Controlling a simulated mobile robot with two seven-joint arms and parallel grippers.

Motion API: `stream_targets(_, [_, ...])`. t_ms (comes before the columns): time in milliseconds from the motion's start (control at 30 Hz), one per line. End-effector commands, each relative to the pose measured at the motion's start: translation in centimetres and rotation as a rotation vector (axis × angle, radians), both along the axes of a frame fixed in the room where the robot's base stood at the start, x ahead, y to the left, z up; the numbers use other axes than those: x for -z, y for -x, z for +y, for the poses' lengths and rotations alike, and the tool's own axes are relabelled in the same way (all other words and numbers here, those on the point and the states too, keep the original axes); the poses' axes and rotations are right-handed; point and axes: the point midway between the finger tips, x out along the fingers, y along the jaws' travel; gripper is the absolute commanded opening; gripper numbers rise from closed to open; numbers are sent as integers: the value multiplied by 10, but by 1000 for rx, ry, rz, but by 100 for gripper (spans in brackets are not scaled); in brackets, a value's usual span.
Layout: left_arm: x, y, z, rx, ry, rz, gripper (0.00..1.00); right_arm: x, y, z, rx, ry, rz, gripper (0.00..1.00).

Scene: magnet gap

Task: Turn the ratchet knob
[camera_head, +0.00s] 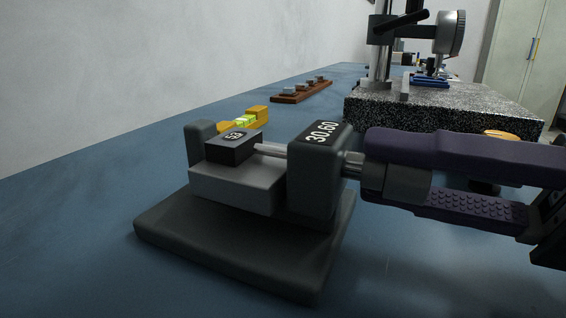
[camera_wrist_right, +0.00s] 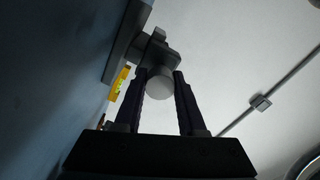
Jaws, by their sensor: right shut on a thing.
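The measuring fixture (camera_head: 250,188) stands on a dark base plate (camera_head: 240,250) on the blue bench. Its upright block (camera_head: 318,175) carries the label 30.60, and a smaller sliding block (camera_head: 232,148) carries another label. The grey ratchet knob (camera_head: 400,182) sticks out to the right of the upright block on a thin shaft. My right gripper (camera_head: 405,175) has its purple padded fingers on both sides of the knob and is shut on it. In the right wrist view the round knob end (camera_wrist_right: 159,86) sits between the fingertips. My left gripper is not in view.
A yellow level (camera_head: 243,120) lies behind the fixture. A wooden rack (camera_head: 302,90) with small metal pieces stands farther back. A speckled stone plate (camera_head: 445,108) with a gauge stand (camera_head: 381,50) is at the back right. The bench in front of the fixture is clear.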

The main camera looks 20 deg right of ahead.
Motion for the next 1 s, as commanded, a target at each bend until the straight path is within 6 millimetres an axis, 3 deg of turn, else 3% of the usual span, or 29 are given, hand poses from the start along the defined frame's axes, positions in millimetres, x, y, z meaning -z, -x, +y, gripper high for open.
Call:
stream_targets(167, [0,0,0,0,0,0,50,1,0,0,-1,2,3,0])
stream_targets(200, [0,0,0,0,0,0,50,1,0,0,-1,2,3,40])
stream_targets(467, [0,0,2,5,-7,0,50,1,0,0,-1,0,2,70])
stream_targets(767, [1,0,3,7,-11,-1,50,1,3,-2,0,-1,4,70])
stream_targets(1000, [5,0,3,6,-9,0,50,3,33,-29,3,1,9,70])
